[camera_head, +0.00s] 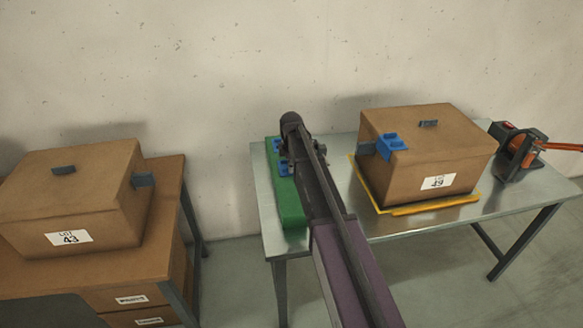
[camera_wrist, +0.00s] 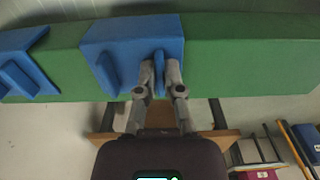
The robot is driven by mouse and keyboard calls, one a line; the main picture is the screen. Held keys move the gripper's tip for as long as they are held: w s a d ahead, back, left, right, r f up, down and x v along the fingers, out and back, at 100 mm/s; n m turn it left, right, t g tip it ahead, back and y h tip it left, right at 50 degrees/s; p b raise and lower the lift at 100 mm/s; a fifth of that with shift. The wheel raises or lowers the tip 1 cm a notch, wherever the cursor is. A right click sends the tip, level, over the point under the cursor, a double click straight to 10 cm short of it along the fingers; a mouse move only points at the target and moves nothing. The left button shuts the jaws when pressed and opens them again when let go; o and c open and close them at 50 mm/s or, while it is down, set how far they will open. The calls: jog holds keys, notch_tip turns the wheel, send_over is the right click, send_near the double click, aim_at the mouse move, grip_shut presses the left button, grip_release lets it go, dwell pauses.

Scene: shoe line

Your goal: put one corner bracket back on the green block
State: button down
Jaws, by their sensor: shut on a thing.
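The green block (camera_head: 289,200) lies at the left end of the metal table. Two blue corner brackets show on it, one of them (camera_head: 283,166) beside my arm. In the wrist view the green block (camera_wrist: 245,55) runs across the top. My gripper (camera_wrist: 161,78) is shut on an upright fin of the nearer corner bracket (camera_wrist: 115,38). That bracket lies against the block; I cannot tell if it bears fully on it. A second corner bracket (camera_wrist: 22,62) is to its left. Another blue bracket (camera_head: 390,143) sits on a top corner of the LOT 49 carton.
The LOT 49 carton (camera_head: 455,150) stands on a yellow pallet (camera_head: 437,205) right of my arm. An orange-handled strapping tool (camera_head: 518,148) is at the table's right end. A wooden desk (camera_head: 165,215) with the LOT 43 carton (camera_head: 95,205) stands at left.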

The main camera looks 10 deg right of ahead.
jog(key=c, duration=0.7)
grip_release()
jog(key=o, duration=0.4)
jog(key=shift+r, duration=0.2)
jog(key=shift+r+p, duration=3.35)
jog(key=shift+p, duration=0.2)
jog(key=shift+s, duration=0.1)
